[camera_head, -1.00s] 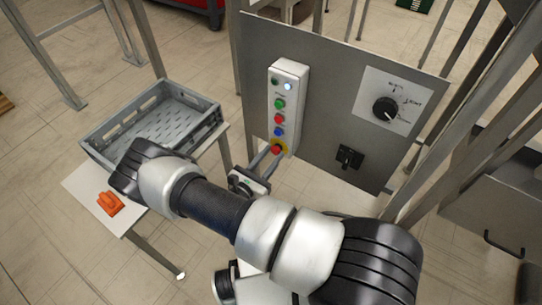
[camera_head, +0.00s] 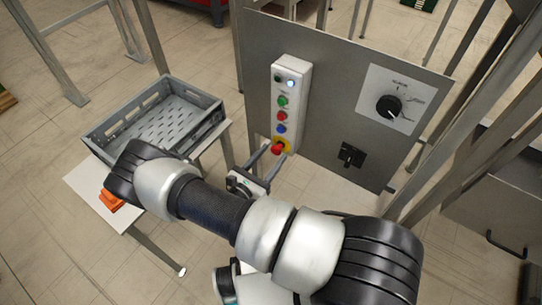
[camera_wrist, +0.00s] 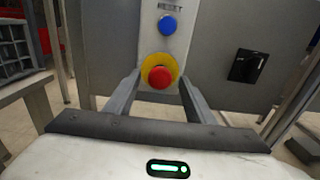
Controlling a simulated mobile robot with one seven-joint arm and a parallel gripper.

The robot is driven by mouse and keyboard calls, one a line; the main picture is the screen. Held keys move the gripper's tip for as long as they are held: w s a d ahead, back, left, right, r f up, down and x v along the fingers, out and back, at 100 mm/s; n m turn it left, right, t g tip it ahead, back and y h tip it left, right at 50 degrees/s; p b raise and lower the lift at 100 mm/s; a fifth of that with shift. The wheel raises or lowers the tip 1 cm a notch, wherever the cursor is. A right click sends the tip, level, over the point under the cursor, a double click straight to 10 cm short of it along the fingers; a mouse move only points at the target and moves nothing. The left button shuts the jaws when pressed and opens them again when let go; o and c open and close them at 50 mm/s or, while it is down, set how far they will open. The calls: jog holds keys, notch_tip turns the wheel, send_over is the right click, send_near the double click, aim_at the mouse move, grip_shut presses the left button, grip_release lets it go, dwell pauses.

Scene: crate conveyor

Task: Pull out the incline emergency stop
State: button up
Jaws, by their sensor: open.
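The emergency stop is a red mushroom button (camera_head: 278,149) on a yellow ring at the bottom of the light control box (camera_head: 290,100). In the wrist view the red button (camera_wrist: 159,77) and its yellow ring lie between my gripper's two fingers. My gripper (camera_wrist: 158,88) is open, with one finger on each side of the button. In the head view my gripper (camera_head: 266,158) is just below and left of the button. No finger clearly touches the button.
A blue reset button (camera_wrist: 168,24) sits right above the stop. The grey panel (camera_head: 335,70) also carries a rotary knob (camera_head: 388,107) and a black switch (camera_head: 351,156). A grey crate (camera_head: 205,101) stands on a table at left, near an orange object (camera_head: 112,201).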

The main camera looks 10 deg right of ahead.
jog(key=v, duration=1.7)
jog(key=shift+a+r, duration=0.1)
jog(key=shift+r, duration=0.05)
jog(key=w+d+r+m+g+y, duration=0.1)
jog(key=d+r+m+g, duration=0.3)
jog(key=r+m+g, duration=0.45)
jog(key=d+r+m+g+y, duration=0.1)
jog(key=d+r+m+g, duration=0.3)
jog(key=r, duration=0.7)
jog(key=s+d+r+m+t+y, duration=0.25)
jog(key=r+m+y, duration=0.2)
jog(key=r, duration=0.25)
jog(key=s+d+r+m+t+y, duration=0.1)
jog(key=s+d+r+m+y, duration=0.15)
jog(key=s+r+m, duration=0.35)
jog(key=s+d+r+m+t+y, duration=0.15)
jog(key=r+m+y, duration=0.25)
jog(key=r, duration=0.4)
notch_tip(320, 180, up, 17)
jog(key=p, duration=1.7)
jog(key=shift+w+d, duration=0.2)
jog(key=shift+w, duration=0.15)
